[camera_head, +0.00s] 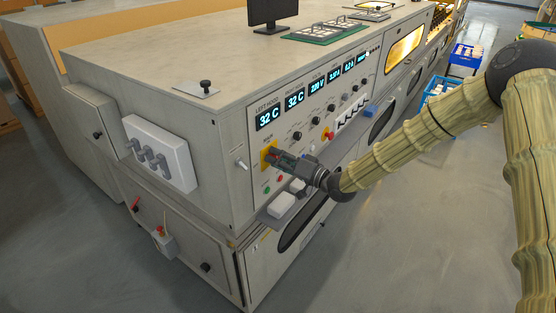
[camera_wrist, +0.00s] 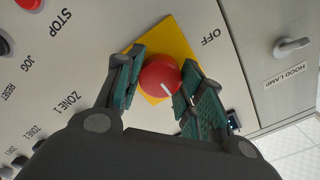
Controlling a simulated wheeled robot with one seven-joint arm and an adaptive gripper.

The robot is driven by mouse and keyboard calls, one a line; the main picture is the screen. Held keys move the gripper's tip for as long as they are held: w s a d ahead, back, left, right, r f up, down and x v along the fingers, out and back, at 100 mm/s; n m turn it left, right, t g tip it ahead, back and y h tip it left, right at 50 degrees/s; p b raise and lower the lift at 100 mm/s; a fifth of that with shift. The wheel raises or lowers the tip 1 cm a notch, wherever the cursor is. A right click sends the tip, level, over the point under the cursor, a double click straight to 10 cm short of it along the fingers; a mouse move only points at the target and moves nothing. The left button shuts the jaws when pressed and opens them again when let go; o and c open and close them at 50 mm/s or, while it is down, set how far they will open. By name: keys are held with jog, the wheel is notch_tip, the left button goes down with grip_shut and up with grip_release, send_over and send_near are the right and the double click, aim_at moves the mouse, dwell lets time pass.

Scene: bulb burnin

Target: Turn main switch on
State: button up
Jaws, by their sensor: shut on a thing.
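The main switch (camera_wrist: 159,76) is a round red knob with a white line on it, mounted on a yellow square plate (camera_wrist: 181,42) in the wrist view. The word OFF is printed beside the plate. My gripper (camera_wrist: 157,85) has its two green-padded fingers on either side of the knob and is shut on it. In the head view my gripper (camera_head: 279,158) reaches the left end of the machine's front panel, where the yellow plate (camera_head: 265,155) shows just behind the fingertips. The knob itself is hidden there by the fingers.
The panel (camera_head: 300,130) carries lit displays (camera_head: 269,117), several black knobs and another red button (camera_head: 328,135). A hood lamp toggle (camera_wrist: 292,46) sits beside the OFF mark. A ledge with white boxes (camera_head: 281,205) lies below my gripper. Open floor (camera_head: 410,240) lies right of the machine.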

dwell(0.4)
jog(key=o, duration=1)
jog(key=shift+d, duration=0.1)
jog(key=v, duration=1.2)
